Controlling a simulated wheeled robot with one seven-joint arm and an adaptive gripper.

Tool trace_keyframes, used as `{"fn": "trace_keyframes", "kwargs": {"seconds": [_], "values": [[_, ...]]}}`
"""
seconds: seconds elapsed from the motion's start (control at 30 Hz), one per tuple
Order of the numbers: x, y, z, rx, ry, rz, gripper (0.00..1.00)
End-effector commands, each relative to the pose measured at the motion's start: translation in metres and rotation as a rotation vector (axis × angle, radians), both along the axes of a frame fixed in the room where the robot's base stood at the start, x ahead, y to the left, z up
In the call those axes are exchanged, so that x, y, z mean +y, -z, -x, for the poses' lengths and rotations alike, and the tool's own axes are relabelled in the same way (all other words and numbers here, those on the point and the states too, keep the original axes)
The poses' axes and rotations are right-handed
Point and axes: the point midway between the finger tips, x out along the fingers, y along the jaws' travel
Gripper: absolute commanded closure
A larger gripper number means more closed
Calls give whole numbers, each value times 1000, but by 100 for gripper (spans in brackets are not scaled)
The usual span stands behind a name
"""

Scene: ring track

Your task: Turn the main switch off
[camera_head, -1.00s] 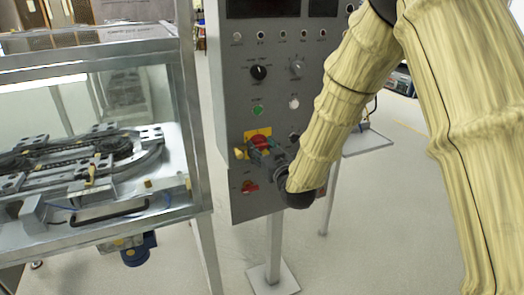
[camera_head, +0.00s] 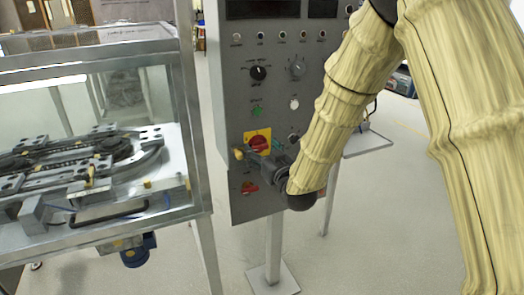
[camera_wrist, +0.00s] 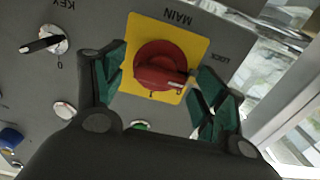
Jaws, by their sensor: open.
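The main switch (camera_head: 259,140) is a red knob on a yellow plate, low on the grey control panel. In the wrist view the red knob (camera_wrist: 160,62) lies under the word MAIN, which appears upside down, and a white mark shows on its lower right part. My gripper (camera_wrist: 162,78) is open, with one green-padded finger on each side of the knob. No contact with the knob can be made out. In the head view my gripper (camera_head: 262,156) is in front of the panel at the switch and covers part of its lower side.
The control panel (camera_head: 224,95) also carries a black selector (camera_head: 258,72), a green button (camera_head: 257,111) and a lower red knob (camera_head: 249,187). The KEY switch (camera_wrist: 43,42) is left in the wrist view. A glass-walled track cabinet (camera_head: 186,100) stands left of the panel.

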Motion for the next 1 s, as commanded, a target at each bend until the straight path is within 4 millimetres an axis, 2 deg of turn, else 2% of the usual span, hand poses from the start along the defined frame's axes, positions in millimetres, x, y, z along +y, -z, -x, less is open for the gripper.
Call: {"fn": "trace_keyframes", "kwargs": {"seconds": [0.6, 0.8, 1.0], "values": [[-40, 1, 90, 3, 1, 0, 29], [-45, 0, 104, 2, 1, 1, 29], [-46, 0, 107, 2, 0, 1, 29]]}}
